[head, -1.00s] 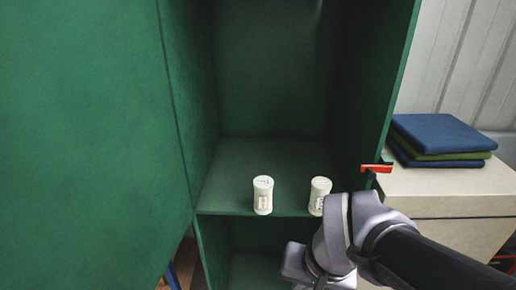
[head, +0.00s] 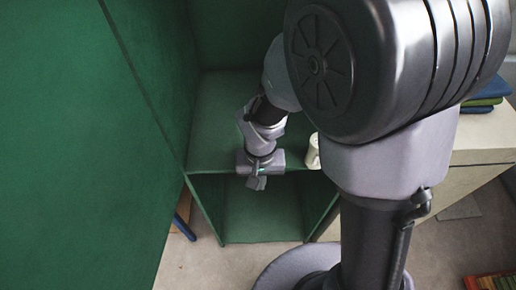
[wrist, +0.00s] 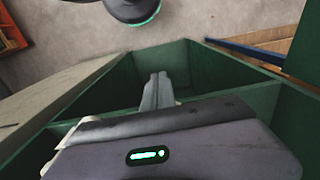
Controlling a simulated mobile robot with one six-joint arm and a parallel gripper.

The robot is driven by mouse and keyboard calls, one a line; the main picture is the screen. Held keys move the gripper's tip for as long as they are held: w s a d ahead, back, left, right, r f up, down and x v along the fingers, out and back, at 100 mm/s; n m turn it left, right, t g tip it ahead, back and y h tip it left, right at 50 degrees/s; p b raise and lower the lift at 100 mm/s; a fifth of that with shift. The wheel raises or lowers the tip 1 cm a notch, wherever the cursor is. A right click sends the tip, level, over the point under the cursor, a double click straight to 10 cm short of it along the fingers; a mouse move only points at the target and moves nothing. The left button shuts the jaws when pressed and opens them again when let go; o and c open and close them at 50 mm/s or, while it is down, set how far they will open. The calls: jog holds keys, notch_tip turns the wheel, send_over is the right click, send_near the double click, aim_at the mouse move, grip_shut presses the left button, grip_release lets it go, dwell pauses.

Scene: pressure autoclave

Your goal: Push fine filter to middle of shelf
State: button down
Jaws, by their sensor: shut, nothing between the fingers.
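One white cylindrical filter (head: 313,152) stands upright near the shelf's front right, partly covered by my arm. Its label is not readable, so I cannot tell whether it is the fine filter. The second white filter is hidden in the head view, probably behind my arm. My gripper (head: 257,183) is at the front edge of the green shelf (head: 215,125), left of the visible filter and apart from it. In the wrist view the fingers (wrist: 158,78) are shut and empty. A small pale piece (wrist: 50,162) shows at the lower left there.
The green cabinet wall (head: 80,150) rises on the left. An open compartment (head: 262,215) lies below the shelf. A pale counter (head: 490,135) with folded blue and green cloths (head: 488,95) stands at the right. The shelf's left part looks clear.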

jog(key=shift+w+r, duration=0.2)
jog(key=shift+w, duration=1.7)
